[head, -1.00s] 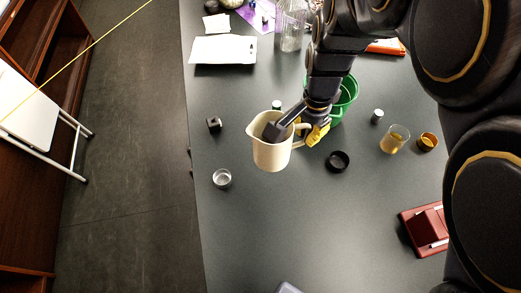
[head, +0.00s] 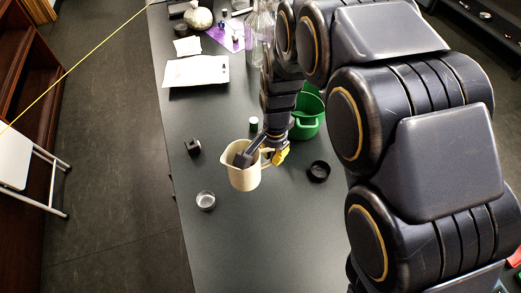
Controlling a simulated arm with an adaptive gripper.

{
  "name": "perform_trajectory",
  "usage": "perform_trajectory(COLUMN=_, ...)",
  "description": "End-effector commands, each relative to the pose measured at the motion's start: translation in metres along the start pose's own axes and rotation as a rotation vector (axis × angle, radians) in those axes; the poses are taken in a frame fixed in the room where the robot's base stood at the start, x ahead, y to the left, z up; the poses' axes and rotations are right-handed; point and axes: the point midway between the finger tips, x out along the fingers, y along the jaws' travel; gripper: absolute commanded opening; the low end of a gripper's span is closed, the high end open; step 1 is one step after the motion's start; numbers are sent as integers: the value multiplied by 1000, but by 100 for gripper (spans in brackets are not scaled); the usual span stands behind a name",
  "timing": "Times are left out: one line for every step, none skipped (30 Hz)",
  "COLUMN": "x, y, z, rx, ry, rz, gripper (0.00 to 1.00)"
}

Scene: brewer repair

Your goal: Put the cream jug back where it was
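The cream jug (head: 243,179) is upright over the left part of the dark table, its spout to the left and its handle to the right. My gripper (head: 262,152) is at the jug's handle side. One dark finger reaches into the jug's mouth, and a yellow-tipped part sits outside by the handle. The gripper appears shut on the jug. The exact contact is hidden, and I cannot tell whether the jug's base touches the table.
A small clear cup (head: 205,201) is near the jug at front left. A black block (head: 193,147) is to the left and a black ring-shaped cap (head: 319,171) to the right. The table front is clear.

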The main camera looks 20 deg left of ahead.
Motion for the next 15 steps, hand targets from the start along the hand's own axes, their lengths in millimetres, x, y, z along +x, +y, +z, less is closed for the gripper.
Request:
perform_trajectory(x=7, y=-8, z=-6, rx=0, ry=-3, rz=3, gripper=0)
perform_trajectory(x=10, y=-13, z=-9, rx=0, ry=-2, rz=3, gripper=0)
perform_trajectory(x=13, y=-20, z=-13, rx=0, ry=-1, rz=0, gripper=0)
perform_trajectory(x=16, y=-25, z=-16, rx=0, ry=-2, rz=1, gripper=0)
perform_trajectory(x=19, y=-29, z=-19, rx=0, ry=-3, rz=2, gripper=0)
perform_trajectory(x=23, y=-35, z=-23, rx=0, ry=-1, rz=0, gripper=0)
perform_trajectory(x=29, y=-38, z=-25, rx=0, ry=-1, rz=1, gripper=0)
perform_trajectory(x=35, y=-41, z=-27, rx=0, ry=-2, rz=2, gripper=0)
perform_trajectory(x=42, y=-44, z=-29, rx=1, ry=-4, rz=3, gripper=0)
perform_trajectory(x=46, y=-47, z=-31, rx=2, ry=-3, rz=3, gripper=0)
perform_trajectory(x=50, y=-50, z=-33, rx=2, ry=-3, rz=2, gripper=0)
perform_trajectory(x=56, y=-54, z=-36, rx=1, ry=-3, rz=1, gripper=0)
perform_trajectory(x=60, y=-56, z=-38, rx=1, ry=-2, rz=1, gripper=0)
perform_trajectory(x=63, y=-58, z=-39, rx=1, ry=-1, rz=1, gripper=0)
perform_trajectory(x=66, y=-61, z=-40, rx=0, ry=-1, rz=1, gripper=0)
